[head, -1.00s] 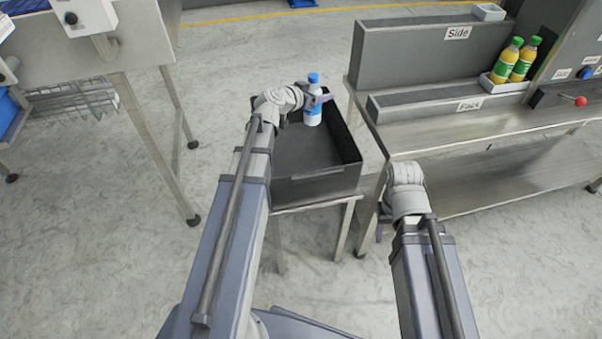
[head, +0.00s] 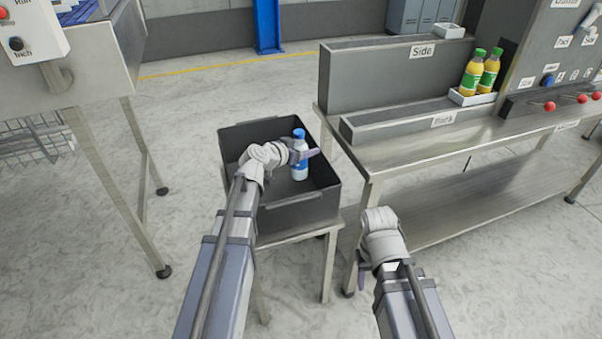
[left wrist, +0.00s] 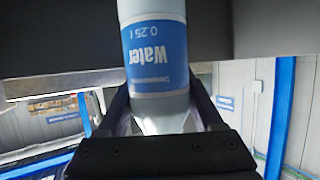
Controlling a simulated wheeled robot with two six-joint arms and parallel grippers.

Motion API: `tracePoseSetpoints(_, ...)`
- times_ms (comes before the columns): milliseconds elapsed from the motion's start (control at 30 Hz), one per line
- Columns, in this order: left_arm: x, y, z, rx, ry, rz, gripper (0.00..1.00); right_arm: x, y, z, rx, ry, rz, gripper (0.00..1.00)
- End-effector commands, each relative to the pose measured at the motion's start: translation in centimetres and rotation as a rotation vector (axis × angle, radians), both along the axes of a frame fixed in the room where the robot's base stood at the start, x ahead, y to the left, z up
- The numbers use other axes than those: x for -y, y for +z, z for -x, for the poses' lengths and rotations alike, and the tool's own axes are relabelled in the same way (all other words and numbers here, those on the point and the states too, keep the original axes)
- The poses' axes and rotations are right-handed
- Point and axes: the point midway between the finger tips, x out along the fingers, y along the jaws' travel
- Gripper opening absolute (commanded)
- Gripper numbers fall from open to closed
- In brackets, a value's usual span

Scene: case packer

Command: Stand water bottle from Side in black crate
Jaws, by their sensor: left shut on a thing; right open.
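The water bottle (head: 300,172) is white with a blue label and a blue cap, and stands upright inside the black crate (head: 300,213), towards its right side. My left gripper (head: 303,155) is shut on the bottle's upper part. In the left wrist view the bottle (left wrist: 158,60) fills the middle, its "Water 0.25 l" label upside down, between the fingers. Whether its base touches the crate floor I cannot tell. My right gripper (head: 364,274) is low in front of the steel bench, open and empty. The Side rack (head: 370,78) stands on the bench at the back.
The crate sits on a small steel stand (head: 330,255). A machine with buttons (head: 540,60) is at far right. Another steel table (head: 95,75) is at left.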

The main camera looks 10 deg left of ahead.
Motion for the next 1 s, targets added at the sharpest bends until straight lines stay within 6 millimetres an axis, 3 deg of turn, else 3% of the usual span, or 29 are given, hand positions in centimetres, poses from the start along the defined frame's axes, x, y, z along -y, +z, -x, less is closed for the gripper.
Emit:
tracePoseSetpoints(33, 0.0, -1.6, 0.0, 0.001, 0.000, 0.001, 0.00, 0.0, -1.6, 0.0, 0.000, 0.000, 0.000, 0.50)
tracePoseSetpoints(67, 0.0, -1.9, 0.0, 0.001, 0.001, 0.001, 0.00, 0.0, -1.9, 0.0, 0.000, 0.000, 0.000, 0.50)
tracePoseSetpoints(367, 0.0, -2.5, 0.0, 0.001, 0.001, 0.001, 0.00, 0.0, -2.5, 0.0, 0.000, 0.000, 0.000, 0.50)
tracePoseSetpoints(667, 0.0, -5.9, 0.0, 0.001, 0.001, 0.001, 0.00, 0.1, -5.9, 0.0, 0.001, 0.001, 0.003, 0.50)
tracePoseSetpoints(1000, 0.0, -5.9, 0.0, 0.001, 0.001, 0.001, 0.00, 0.1, -5.9, 0.0, 0.001, 0.001, 0.004, 0.50)
